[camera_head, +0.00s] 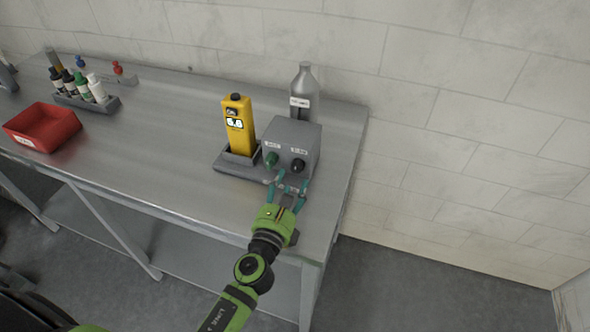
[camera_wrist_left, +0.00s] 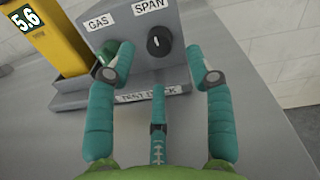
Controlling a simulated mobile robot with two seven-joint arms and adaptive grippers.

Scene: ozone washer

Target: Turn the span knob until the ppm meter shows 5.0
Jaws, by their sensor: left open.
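The span knob (camera_wrist_left: 158,42) is black with a white mark, on the right of the grey box's face below the SPAN label. It also shows in the head view (camera_head: 298,165). The yellow ppm meter (camera_head: 239,126) stands upright in a holder left of the box. Its display (camera_wrist_left: 25,18) reads 5.6 in the left wrist view. My left gripper (camera_head: 291,184) is open in front of the box, its teal fingers spread on both sides of the span knob and apart from it. The left finger overlaps the green gas knob (camera_wrist_left: 105,52); contact there cannot be told. My right gripper is not in view.
The box (camera_head: 293,137) and meter share a grey base labelled TEST DECK (camera_wrist_left: 146,95) near the metal table's right end. A grey bottle (camera_head: 304,88) stands behind the box. A red tray (camera_head: 42,126) and a bottle rack (camera_head: 87,101) are far left. The table's middle is clear.

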